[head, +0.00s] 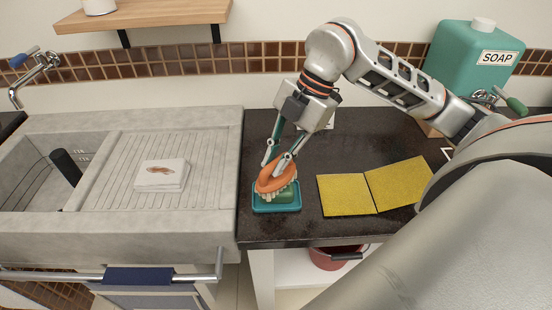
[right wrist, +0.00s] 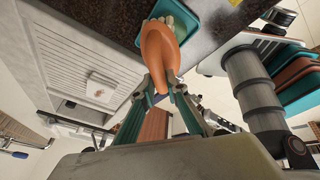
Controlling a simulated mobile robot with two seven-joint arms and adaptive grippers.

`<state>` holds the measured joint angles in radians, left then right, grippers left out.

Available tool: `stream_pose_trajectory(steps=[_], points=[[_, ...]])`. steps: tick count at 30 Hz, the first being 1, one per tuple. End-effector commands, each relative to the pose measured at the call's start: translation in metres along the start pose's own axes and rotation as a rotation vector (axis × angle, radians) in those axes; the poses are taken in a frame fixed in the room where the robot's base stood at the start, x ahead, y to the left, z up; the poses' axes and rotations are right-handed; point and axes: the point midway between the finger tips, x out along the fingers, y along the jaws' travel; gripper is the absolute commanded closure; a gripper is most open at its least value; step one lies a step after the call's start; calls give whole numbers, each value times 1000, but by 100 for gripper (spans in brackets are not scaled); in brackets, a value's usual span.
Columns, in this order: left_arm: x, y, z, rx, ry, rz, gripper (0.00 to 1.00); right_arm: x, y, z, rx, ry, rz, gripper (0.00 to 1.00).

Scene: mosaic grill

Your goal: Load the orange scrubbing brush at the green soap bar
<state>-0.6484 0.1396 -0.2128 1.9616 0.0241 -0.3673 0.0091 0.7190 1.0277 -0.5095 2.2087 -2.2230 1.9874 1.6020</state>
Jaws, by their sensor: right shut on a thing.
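The orange scrubbing brush (head: 276,180) has pale bristles that point down. My right gripper (head: 278,160) is shut on it from above. The green soap bar (head: 286,196) lies in a teal tray (head: 290,208) on the dark counter, partly hidden by the brush. The bristles are over or against the soap; I cannot tell if they press on it. In the right wrist view, the brush (right wrist: 160,48) sits between the fingers of my right gripper (right wrist: 163,88), and the teal tray (right wrist: 184,12) is behind it. My left gripper is not in view.
A teal soap dispenser (head: 465,62) stands at the back right. A stone sink (head: 125,230) with a white block (head: 162,175) on its drainboard is at left.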

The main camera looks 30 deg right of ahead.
Motion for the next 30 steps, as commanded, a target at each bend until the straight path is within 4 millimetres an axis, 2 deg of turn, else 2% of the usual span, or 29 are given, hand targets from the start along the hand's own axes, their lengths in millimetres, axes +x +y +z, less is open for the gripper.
stream_pose_trajectory(steps=[30], points=[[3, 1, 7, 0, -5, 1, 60, 8, -2, 4, 0, 0, 1, 100]])
